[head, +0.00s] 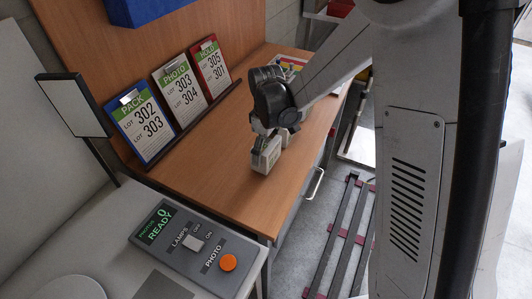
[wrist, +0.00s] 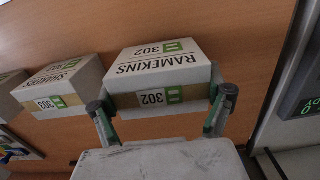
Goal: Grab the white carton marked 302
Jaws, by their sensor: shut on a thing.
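The white carton marked 302 (wrist: 160,62) carries the word RAMEKINS, a green mark and a tan tape band. It also shows at the wooden bench's right side in the head view (head: 266,158). My gripper (wrist: 163,108) has one finger at each side of this carton and is shut on it. In the head view my gripper (head: 266,134) comes down over the carton, hiding its top. The carton looks upright and at or close to the bench top; I cannot tell whether it touches.
The wooden bench (head: 220,165) is clear in front. Several clipboards (head: 145,122) lean at the back. A control box (head: 190,245) with an orange button sits at the near end.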

